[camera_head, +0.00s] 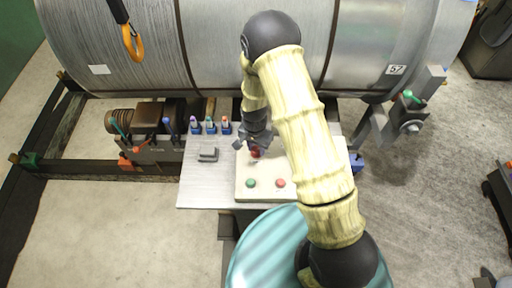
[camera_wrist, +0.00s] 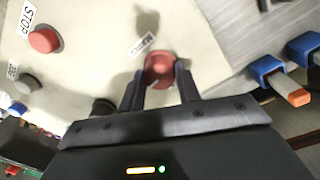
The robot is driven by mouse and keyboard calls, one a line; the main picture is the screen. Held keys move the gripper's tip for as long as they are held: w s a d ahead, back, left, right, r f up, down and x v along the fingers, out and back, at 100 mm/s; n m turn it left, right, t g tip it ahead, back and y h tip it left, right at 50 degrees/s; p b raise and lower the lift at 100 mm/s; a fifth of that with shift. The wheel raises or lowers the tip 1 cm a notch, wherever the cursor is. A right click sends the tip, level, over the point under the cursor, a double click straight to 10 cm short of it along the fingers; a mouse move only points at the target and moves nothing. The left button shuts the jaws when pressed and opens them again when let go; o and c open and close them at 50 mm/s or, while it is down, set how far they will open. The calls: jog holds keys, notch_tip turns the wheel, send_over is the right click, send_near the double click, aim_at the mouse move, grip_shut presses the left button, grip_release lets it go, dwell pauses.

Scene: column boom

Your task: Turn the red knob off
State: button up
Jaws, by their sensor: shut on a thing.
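The red knob (camera_wrist: 160,70) sits on a cream control panel (camera_wrist: 95,50), beside a small label. My gripper (camera_wrist: 160,86) has one finger on each side of the knob and is shut on it. In the head view the knob (camera_head: 255,152) shows as a small red spot under my gripper (camera_head: 254,146), partly hidden by it. The knob's pointer or marking cannot be made out. A separate red button (camera_wrist: 44,40) sits by a STOP label on the same panel.
A green button (camera_head: 251,183) sits on the panel's front part. Several coloured levers (camera_head: 209,125) stand behind and left of the panel. A large grey drum (camera_head: 220,40) lies behind. A teal round surface (camera_head: 262,250) is in front.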

aim_at(255, 150)
jog(key=n+b, duration=0.2)
jog(key=n, duration=0.1)
jog(key=shift+f+n, duration=0.15)
jog(key=shift+n, duration=0.25)
jog(key=n+b, duration=0.2)
jog(key=n, duration=0.2)
jog(key=shift+n, duration=0.3)
jog(key=n+b, duration=0.1)
jog(key=n, duration=0.3)
jog(key=shift+n, duration=0.3)
jog(key=shift+n+t+b, duration=0.3)
jog(key=shift+n+b, duration=0.05)
jog(key=shift+n, duration=1.35)
jog(key=shift+r, duration=0.2)
jog(key=o, duration=1)
jog(key=r, duration=0.5)
jog(key=r+b, duration=0.1)
jog(key=r, duration=1.1)
jog(key=shift+s+a+r+b, duration=0.2)
jog(key=shift+s+b, duration=0.1)
jog(key=shift+b, duration=0.1)
